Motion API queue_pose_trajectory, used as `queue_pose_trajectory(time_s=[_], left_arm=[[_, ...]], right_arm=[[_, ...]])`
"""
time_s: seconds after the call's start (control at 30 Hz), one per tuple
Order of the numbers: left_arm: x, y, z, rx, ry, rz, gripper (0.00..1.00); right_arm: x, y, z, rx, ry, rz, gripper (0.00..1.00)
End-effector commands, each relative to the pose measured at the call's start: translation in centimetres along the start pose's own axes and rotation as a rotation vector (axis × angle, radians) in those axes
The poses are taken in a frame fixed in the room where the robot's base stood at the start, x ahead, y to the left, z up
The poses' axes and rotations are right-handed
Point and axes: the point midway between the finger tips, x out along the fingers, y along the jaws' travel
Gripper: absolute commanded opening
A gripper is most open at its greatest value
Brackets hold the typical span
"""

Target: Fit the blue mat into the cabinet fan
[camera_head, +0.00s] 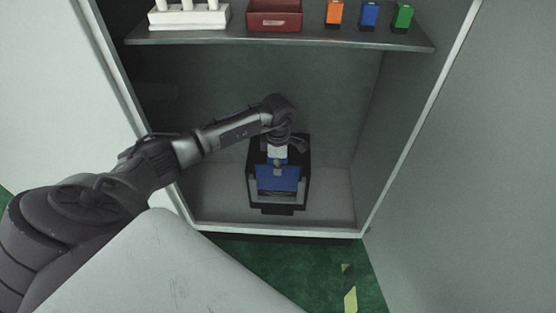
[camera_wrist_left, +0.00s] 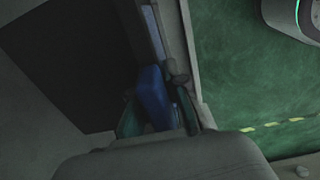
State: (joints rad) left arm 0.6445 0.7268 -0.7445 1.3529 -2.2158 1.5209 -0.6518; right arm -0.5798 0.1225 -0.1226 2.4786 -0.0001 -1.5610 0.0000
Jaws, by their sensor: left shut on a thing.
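The cabinet fan (camera_head: 251,190) is a black box-like frame on the cabinet floor, with a light grey part at its front. The blue mat (camera_head: 277,182) shows inside the outline of the black frame, below my left gripper (camera_head: 279,163). My left gripper reaches down over the fan from above and is shut on the blue mat. In the left wrist view the blue mat (camera_wrist_left: 153,90) stands between the fingers of the gripper (camera_wrist_left: 158,114). I cannot tell how deep the mat sits in the fan. My right gripper is not in view.
The cabinet shelf (camera_head: 290,40) above holds a white rack (camera_head: 189,18), a dark red bin (camera_head: 274,16) and orange (camera_head: 334,13), blue (camera_head: 369,15) and green (camera_head: 403,17) pieces. The cabinet floor (camera_head: 335,203) right of the fan is clear. Cabinet walls close in both sides.

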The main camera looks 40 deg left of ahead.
Motion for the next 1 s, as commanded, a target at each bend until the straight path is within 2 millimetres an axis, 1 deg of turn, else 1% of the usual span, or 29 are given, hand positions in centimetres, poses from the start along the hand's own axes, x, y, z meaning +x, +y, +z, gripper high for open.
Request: queue_pose_trajectory(time_s=[0.1,0.67,0.83,1.0], left_arm=[[-0.7,0.0,0.0,0.000,0.000,0.001,0.00],[-2.9,0.0,0.0,0.001,0.000,0.001,0.00],[-3.0,0.0,0.0,0.001,0.000,0.001,0.00],[-3.3,0.0,0.0,0.001,0.000,0.001,0.00]], right_arm=[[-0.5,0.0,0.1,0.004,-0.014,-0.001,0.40],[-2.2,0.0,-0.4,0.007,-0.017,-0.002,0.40],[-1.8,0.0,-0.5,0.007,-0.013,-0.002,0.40],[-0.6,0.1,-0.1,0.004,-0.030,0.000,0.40]])
